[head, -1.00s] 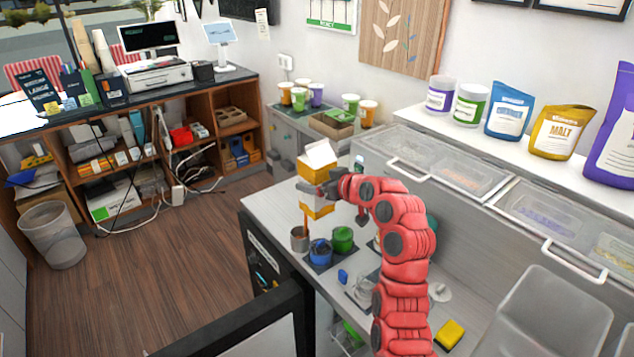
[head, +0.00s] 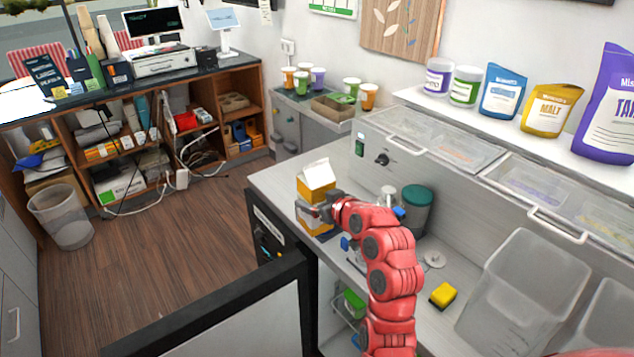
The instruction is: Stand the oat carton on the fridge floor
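The oat carton (head: 316,181), yellow with a white gable top, stands upright over the near-left end of the counter. My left gripper (head: 318,211) is shut around its lower part, and my red arm rises from the bottom of the head view to reach it. I cannot tell whether the carton's base touches anything, as the gripper partly covers it. The fridge (head: 343,283) is under the counter, with its dark-framed door (head: 235,318) swung open toward me. Most of its floor is hidden by the door and my arm. My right gripper is not in view.
A wire rack with a green item (head: 354,303) shows inside the fridge. Open wooden floor (head: 160,265) lies left of the door.

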